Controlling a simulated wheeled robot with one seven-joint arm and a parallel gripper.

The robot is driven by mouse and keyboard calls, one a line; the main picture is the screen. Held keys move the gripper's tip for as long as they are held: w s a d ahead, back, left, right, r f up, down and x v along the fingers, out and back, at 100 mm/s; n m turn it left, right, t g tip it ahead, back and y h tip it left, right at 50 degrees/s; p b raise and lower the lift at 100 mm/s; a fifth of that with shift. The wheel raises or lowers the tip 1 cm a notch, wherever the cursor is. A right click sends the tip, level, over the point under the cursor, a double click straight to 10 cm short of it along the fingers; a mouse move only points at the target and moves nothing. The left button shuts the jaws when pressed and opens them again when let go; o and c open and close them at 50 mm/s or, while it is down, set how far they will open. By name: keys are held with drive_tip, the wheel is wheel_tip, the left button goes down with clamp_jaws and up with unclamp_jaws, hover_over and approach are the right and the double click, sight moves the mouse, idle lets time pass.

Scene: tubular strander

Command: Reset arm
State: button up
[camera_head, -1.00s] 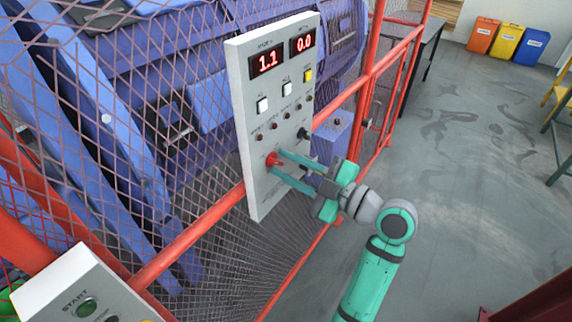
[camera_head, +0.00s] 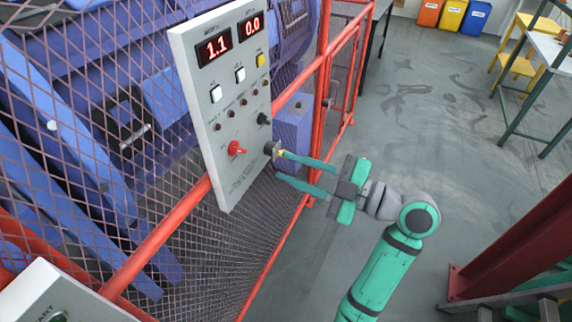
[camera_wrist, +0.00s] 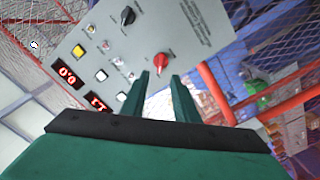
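The grey control panel (camera_head: 222,110) hangs on the red-framed mesh fence and shows red digits 1.1 and 0.0. Its red knob (camera_head: 236,148) is low on the face, with a black knob (camera_head: 264,118) above and to the right. My gripper (camera_head: 279,166) is open and empty, to the right of the red knob and apart from it. In the wrist view, the red knob (camera_wrist: 163,60) shows just past the tips of my gripper (camera_wrist: 160,84), with clear space between the fingers. The black knob (camera_wrist: 128,15) is further up.
A second box (camera_head: 65,298) with a START label is at lower left. Blue machinery stands behind the mesh. Orange, yellow and blue bins (camera_head: 452,14) are at the back, and a table (camera_head: 550,48) is at right. A red beam (camera_head: 520,240) stands at lower right; the middle floor is clear.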

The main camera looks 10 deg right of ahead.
idle(0.4)
drive_tip(key=w+a+f+m+t+h, duration=0.2)
drive_tip(key=f+m+h, duration=0.1)
drive_tip(key=f+m, duration=0.4)
drive_tip(key=w+a+f+m+t+h, duration=0.1)
drive_tip(key=f+m+t+h, duration=0.2)
drive_tip(key=f, duration=0.6)
drive_tip(key=s+a+f+m+g+h, duration=0.1)
drive_tip(key=s+f+m+h, duration=0.4)
drive_tip(key=f, duration=0.4)
drive_tip(key=s+a+f+m+h, duration=0.1)
drive_tip(key=s+f+m+h, duration=0.1)
drive_tip(key=s+f+m, duration=0.5)
drive_tip(key=s+a+r+n, duration=0.1)
drive_tip(key=s+a, duration=0.1)
drive_tip(key=s, duration=0.9)
drive_tip(key=s+a+r+n+h, duration=0.1)
drive_tip(key=s+a+r, duration=0.1)
drive_tip(key=s, duration=0.9)
drive_tip(key=shift+s+a+r+t+h, duration=0.2)
drive_tip(key=shift+s+t+h, duration=0.1)
drive_tip(key=shift+t, duration=0.1)
